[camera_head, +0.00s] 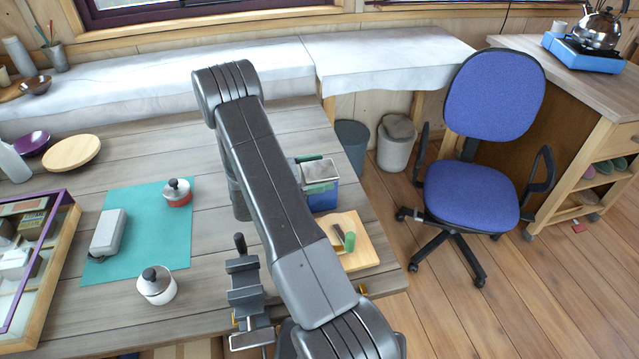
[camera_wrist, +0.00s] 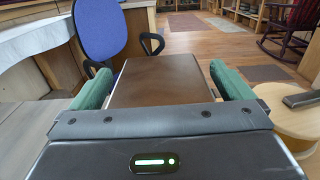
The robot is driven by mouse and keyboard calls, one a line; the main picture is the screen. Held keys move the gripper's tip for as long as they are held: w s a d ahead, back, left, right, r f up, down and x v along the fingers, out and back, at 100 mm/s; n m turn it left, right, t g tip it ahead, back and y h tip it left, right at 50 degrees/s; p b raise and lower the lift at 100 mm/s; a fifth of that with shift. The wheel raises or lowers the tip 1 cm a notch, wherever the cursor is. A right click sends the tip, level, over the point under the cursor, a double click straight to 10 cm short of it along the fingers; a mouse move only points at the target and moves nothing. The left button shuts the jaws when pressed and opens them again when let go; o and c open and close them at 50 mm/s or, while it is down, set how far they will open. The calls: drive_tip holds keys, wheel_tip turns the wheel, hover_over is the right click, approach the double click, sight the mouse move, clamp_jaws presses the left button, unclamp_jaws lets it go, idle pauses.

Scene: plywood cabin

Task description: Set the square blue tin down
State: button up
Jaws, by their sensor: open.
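The square blue tin (camera_head: 322,201) stands upright on the grey plank table, near its right edge. Its brown top also fills the middle of the wrist view (camera_wrist: 162,75). My gripper (camera_head: 314,174) is open at the tin, with one green-padded finger on either side of it; both fingers also show in the wrist view (camera_wrist: 163,86). Whether either pad touches the tin is hard to tell. My arm hides the tin's left side in the head view.
A wooden board (camera_head: 362,252) with a small green-edged item lies just in front of the tin. A grey vise (camera_head: 247,290) stands left of my arm. A teal mat (camera_head: 150,225) holds a grey case and a red-based pot. A blue chair (camera_head: 472,195) stands beyond the table.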

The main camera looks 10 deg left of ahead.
drive_tip(key=shift+w+d, duration=0.1)
drive_tip(key=shift+d, duration=0.15)
drive_tip(key=c, duration=1.7)
